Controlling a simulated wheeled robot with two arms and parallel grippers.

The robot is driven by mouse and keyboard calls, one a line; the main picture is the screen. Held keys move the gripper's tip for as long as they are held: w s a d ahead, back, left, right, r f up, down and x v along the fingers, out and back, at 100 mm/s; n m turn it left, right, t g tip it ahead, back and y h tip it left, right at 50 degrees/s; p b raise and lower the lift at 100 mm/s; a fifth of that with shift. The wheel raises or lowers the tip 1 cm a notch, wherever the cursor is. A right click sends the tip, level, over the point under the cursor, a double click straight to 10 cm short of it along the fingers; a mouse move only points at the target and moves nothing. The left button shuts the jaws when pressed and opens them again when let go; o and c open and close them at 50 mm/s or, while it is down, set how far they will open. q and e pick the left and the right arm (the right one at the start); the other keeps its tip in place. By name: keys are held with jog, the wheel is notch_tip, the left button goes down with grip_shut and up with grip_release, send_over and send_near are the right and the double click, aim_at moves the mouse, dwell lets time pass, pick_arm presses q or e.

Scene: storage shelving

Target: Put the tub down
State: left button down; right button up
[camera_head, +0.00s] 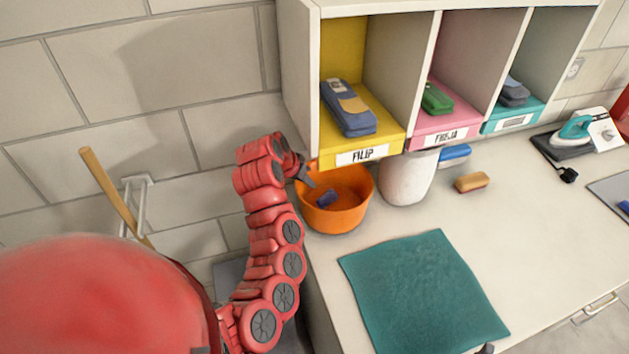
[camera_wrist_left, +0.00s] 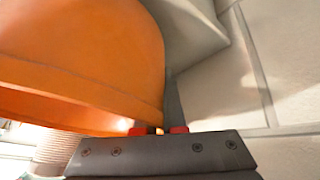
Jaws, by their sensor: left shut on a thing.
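The orange tub (camera_head: 345,217) is upright at the left end of the worktop, below the shelf unit. A small dark blue thing (camera_head: 327,198) lies inside it. My left gripper (camera_head: 306,180) is shut on the tub's left rim. In the left wrist view the tub's orange wall (camera_wrist_left: 85,45) fills the upper left, close against the fingers (camera_wrist_left: 158,131). I cannot tell whether the tub's base touches the worktop.
A teal mat (camera_head: 425,290) lies in front of the tub. A white canister (camera_head: 407,178) stands close on its right. The cubby unit (camera_head: 300,70) overhangs behind. A brush (camera_head: 471,182) and an iron (camera_head: 575,130) are farther right. Worktop (camera_head: 530,225) right of the mat is clear.

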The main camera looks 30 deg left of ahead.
aim_at(314, 180)
pick_arm(q)
jog(key=w, duration=0.1)
jog(key=w+p, duration=0.1)
jog(key=shift+w+d, duration=0.3)
jog(key=shift+d, duration=0.1)
jog(key=shift+w+f+p, duration=0.1)
jog(key=shift+f+p, duration=0.1)
jog(key=shift+p, duration=0.1)
jog(key=shift+f, duration=0.55)
jog(key=shift+f, duration=0.1)
jog(key=shift+f, duration=0.2)
jog(key=c, duration=1)
grip_release()
jog(key=shift+r, duration=0.1)
jog(key=shift+r, duration=0.15)
